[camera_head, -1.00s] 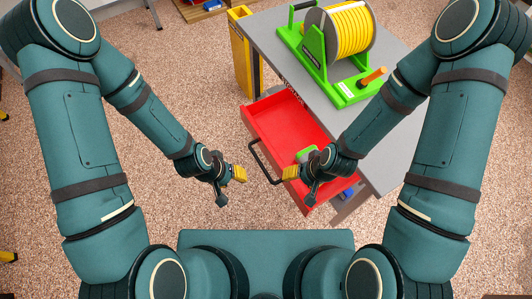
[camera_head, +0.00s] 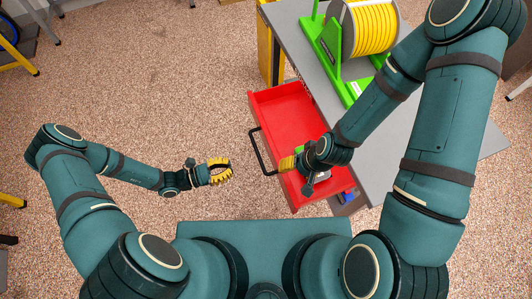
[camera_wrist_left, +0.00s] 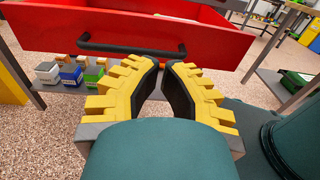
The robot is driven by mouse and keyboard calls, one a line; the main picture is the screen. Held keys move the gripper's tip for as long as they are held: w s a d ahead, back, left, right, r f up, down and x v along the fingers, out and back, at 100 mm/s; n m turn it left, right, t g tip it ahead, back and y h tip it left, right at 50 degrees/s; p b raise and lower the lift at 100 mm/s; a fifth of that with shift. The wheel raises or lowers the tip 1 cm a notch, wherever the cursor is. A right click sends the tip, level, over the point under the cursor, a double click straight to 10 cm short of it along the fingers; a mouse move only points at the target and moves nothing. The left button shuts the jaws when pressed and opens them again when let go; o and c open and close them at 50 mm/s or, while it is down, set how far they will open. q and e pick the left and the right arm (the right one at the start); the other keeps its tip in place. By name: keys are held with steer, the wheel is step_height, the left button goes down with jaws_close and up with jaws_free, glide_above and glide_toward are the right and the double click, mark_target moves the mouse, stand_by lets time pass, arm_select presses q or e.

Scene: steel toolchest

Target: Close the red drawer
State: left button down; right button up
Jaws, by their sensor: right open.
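The red drawer (camera_head: 283,112) is pulled out from the grey-topped toolchest, and its black handle (camera_head: 257,152) faces my left gripper. The drawer front (camera_wrist_left: 221,44) and its handle (camera_wrist_left: 110,47) fill the upper part of the left wrist view. My left gripper (camera_head: 229,171) is apart from the handle, to its left. Its yellow fingers (camera_wrist_left: 164,65) lean inward with a gap between the pads, and they hold nothing. My right gripper (camera_head: 284,163) is open beside the handle, over the drawer's front edge. Whether it touches is unclear. My right wrist hides part of the drawer.
A green reel stand (camera_head: 325,38) with a yellow hose reel (camera_head: 374,28) stands on the grey top (camera_head: 389,146). Small boxes (camera_wrist_left: 71,74) sit on a lower shelf under the drawer. The speckled floor (camera_head: 180,90) left of the drawer is clear.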

mark_target(271, 152)
arm_select(q)
steer(key=shift+n+t, duration=0.3)
steer(key=x, duration=1.3)
steer(key=shift+w+d+b, duration=0.25)
steer(key=shift+w+b, duration=0.15)
arm_select(e)
steer(key=shift+f, duration=0.4)
